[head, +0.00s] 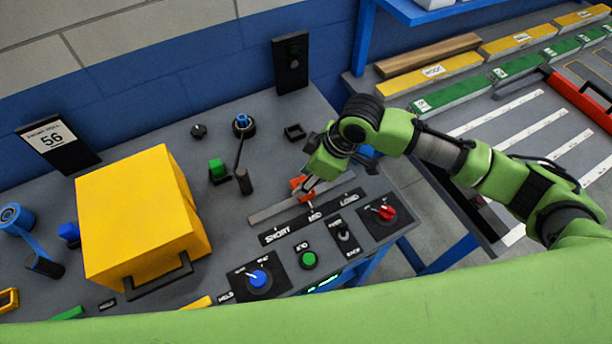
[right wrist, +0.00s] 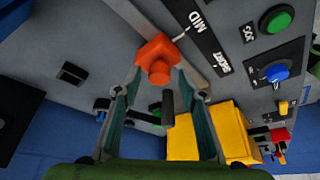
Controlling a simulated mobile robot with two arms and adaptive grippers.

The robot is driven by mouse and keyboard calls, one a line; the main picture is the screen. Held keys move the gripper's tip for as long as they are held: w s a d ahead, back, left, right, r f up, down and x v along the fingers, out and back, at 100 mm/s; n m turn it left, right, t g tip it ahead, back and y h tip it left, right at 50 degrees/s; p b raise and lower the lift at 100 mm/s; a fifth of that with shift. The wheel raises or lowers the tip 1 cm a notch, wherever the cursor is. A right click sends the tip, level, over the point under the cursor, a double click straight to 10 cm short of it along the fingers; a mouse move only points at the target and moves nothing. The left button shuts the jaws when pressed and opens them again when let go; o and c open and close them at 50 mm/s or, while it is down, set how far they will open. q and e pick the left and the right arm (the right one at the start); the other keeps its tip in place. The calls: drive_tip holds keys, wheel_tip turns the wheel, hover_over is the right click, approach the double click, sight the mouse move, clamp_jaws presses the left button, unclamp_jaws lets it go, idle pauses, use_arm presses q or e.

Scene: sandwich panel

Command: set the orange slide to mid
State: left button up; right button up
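The orange slide (head: 301,186) stands on its grey track (head: 268,213) on the sloped panel, close to the tick of the MID label (head: 315,216). SHORT (head: 278,234) is at the track's left and LONG (head: 349,196) at its right. My right gripper (head: 308,188) reaches down over the slide and hides part of it. In the right wrist view, the orange knob (right wrist: 157,60) sits between the two fingertips of my right gripper (right wrist: 158,74), one on each side, seemingly touching. My left gripper is not in view.
Near the track are a red knob (head: 385,212), a green button (head: 308,259) and a blue dial (head: 258,278). A yellow box (head: 135,215) stands at left. A black upright lever (head: 242,172) and a green switch (head: 217,168) stand left of my right gripper.

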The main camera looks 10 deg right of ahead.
drive_tip(key=v, duration=1.2)
drive_tip(key=shift+a, duration=0.15)
idle(0.3)
